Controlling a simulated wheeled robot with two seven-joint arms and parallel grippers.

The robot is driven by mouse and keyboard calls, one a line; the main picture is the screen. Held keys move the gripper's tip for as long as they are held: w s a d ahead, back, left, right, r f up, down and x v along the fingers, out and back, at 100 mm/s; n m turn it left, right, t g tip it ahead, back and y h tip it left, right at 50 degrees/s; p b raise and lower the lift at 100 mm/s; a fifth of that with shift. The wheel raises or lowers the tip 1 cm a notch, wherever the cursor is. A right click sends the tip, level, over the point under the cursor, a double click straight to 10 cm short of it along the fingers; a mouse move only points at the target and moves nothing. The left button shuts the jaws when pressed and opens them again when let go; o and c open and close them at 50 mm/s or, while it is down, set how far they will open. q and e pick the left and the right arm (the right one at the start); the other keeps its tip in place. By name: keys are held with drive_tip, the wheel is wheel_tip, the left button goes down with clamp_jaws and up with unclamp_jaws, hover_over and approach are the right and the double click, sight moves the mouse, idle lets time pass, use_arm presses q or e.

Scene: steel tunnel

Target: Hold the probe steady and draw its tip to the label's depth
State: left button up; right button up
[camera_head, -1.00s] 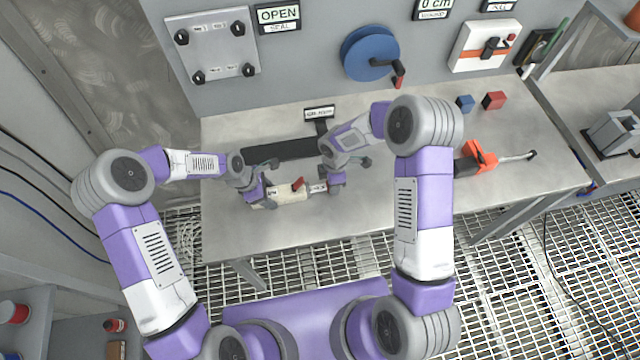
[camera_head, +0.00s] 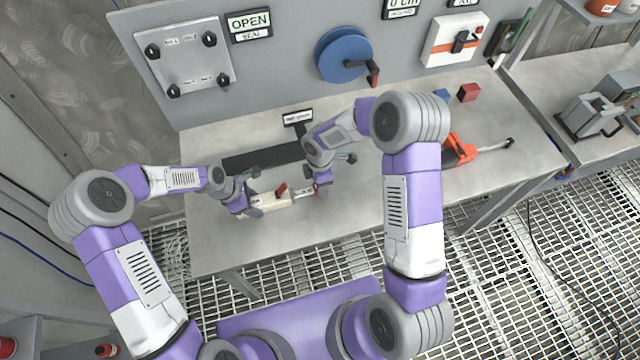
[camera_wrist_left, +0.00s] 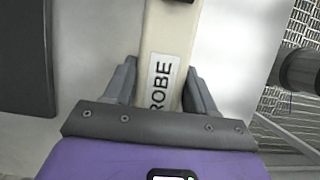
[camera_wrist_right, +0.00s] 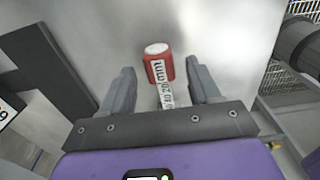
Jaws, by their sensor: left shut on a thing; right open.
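The probe (camera_head: 276,201) is a cream bar with a red lever on top, lying level low over the steel bench. My left gripper (camera_head: 250,203) is shut on it; in the left wrist view the probe body (camera_wrist_left: 172,35) passes between the fingers, its lettering partly hidden. My right gripper (camera_head: 314,190) is open at the probe's right end. In the right wrist view, a millimetre-marked strip (camera_wrist_right: 165,88) with a red, white-ended tip (camera_wrist_right: 157,62) lies between the spread fingers. A small label sign (camera_head: 298,117) stands behind on the bench, its text too small to read.
A black strip (camera_head: 250,160) lies behind the probe. The wall panel holds an OPEN sign (camera_head: 249,24), a blue reel (camera_head: 342,55) and a "0 cm" display (camera_head: 402,5). Blue and red blocks (camera_head: 468,92) and an orange-handled tool (camera_head: 457,148) lie to the right. The bench front is clear.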

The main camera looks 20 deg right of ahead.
wheel_tip(320, 180, up, 10)
idle(0.3)
use_arm(q)
drive_tip(key=o, duration=1.2)
drive_tip(key=shift+o, duration=0.2)
